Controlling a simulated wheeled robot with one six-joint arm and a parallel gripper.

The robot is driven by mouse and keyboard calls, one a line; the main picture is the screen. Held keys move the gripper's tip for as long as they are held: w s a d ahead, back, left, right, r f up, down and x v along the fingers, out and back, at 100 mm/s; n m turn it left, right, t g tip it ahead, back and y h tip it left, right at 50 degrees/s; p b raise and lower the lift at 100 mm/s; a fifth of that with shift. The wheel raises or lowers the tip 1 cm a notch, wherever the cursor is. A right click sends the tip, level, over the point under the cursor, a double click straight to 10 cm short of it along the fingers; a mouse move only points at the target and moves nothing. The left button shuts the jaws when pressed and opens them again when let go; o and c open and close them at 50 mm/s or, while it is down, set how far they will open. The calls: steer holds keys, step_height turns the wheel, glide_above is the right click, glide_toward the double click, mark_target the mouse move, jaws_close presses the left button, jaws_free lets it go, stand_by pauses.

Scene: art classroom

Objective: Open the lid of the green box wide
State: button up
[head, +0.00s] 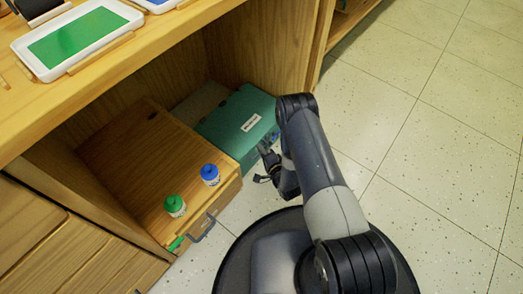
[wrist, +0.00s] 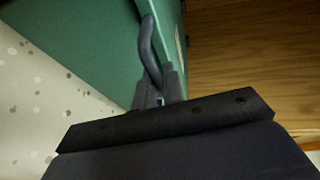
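The green box (head: 236,121), with a white label on its top, sits low inside the wooden shelf, right of the wooden drawer box. Its lid looks shut. My gripper (head: 264,149) is low at the box's right front side, close to it. In the wrist view the green box (wrist: 95,40) fills the upper left. There my gripper (wrist: 160,88) is beside the box's edge, with a dark curved bar (wrist: 149,45) rising ahead of it. I cannot tell whether this bar is a finger or a handle, whether anything is held, or whether the gripper touches the box.
The wooden drawer box (head: 150,165) carries a green-capped jar (head: 175,206) and a blue-capped jar (head: 210,175). A grey handle (head: 203,229) is on its front. The shelf top (head: 120,75) overhangs the box from above. The speckled floor (head: 430,150) at right is clear.

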jaws_close()
steer(key=shift+r, duration=0.15)
